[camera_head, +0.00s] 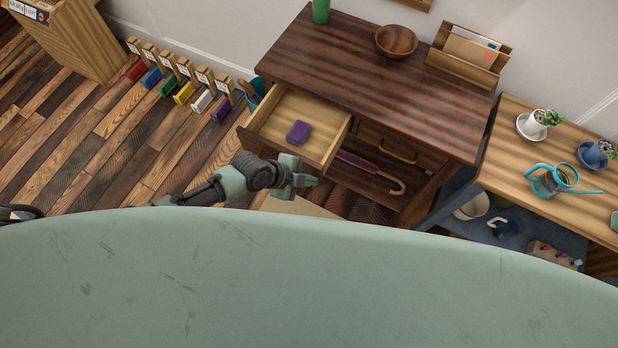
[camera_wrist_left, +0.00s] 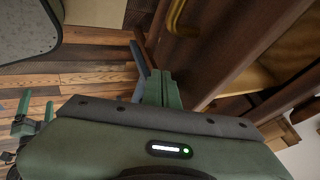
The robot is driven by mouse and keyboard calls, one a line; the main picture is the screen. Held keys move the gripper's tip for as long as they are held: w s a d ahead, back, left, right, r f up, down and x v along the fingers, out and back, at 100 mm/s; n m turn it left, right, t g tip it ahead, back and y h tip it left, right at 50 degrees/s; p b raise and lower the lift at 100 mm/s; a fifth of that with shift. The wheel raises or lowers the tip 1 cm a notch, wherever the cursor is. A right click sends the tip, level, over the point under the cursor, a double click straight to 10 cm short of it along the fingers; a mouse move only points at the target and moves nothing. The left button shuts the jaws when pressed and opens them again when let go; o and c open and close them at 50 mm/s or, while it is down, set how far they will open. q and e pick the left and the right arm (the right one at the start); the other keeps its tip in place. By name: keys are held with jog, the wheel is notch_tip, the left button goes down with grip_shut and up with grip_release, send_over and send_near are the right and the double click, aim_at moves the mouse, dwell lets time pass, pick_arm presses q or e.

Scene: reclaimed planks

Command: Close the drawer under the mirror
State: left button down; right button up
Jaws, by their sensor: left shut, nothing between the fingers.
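The open drawer (camera_head: 262,118) juts out from the left side of the dark wooden cabinet (camera_head: 350,62). A purple block (camera_head: 298,132) lies inside it. My left gripper (camera_head: 305,181) is shut and empty at the outer side of the drawer front, near its right end; I cannot tell whether it touches. In the left wrist view the gripper's fingers (camera_wrist_left: 162,88) are together, beside the dark drawer front (camera_wrist_left: 215,75). The mirror is not clearly in view.
A second drawer with a brass handle (camera_head: 398,152) is closed at right. An umbrella (camera_head: 365,170) lies on the shelf below. A wooden bowl (camera_head: 396,41) and a letter holder (camera_head: 468,58) stand on top. A plant table (camera_head: 505,150) stands at right. Floor at left is mostly clear.

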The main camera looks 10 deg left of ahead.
pick_arm(q)
jog(key=w+d+b, duration=0.2)
jog(key=w+b, duration=0.3)
jog(key=w, duration=0.1)
jog(key=w+d+b, duration=0.2)
jog(key=w+b, duration=0.4)
jog(key=w+d+b, duration=0.3)
jog(key=w+b, duration=0.3)
jog(key=w, duration=0.1)
jog(key=shift+w+f, duration=0.1)
jog(key=shift+f, duration=0.1)
jog(key=shift+w+d+r+b, duration=0.15)
jog(key=shift+w+b, duration=0.25)
jog(key=shift+b, duration=0.15)
jog(key=shift+w+r, duration=0.1)
jog(key=shift+r, duration=0.15)
jog(key=shift+r, duration=0.1)
